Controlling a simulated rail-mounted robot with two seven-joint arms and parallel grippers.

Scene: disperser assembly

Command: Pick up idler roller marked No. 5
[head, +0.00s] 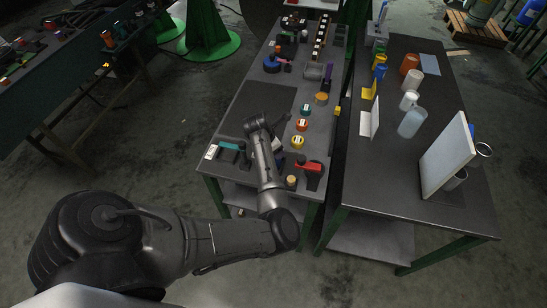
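Several short round coloured pieces with pale labels stand in a row on the middle table: a teal one (305,109), a red one (302,125) and a yellow one (297,142). An orange round piece (321,98) lies farther back. The labels are too small to read, so I cannot tell which piece, if any, is the idler roller No. 5. My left arm comes in from the left and bends up over the table's near part. My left gripper (276,145) is just left of the yellow piece; its fingers are too small and covered to judge. My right gripper is not in view.
A dark mat (262,105) lies left of the row. A teal-handled tool (230,146) and a red tool (309,165) lie near the front edge. The right table (390,185) holds bottles (411,123) and a leaning white panel (446,155). A gap separates the tables.

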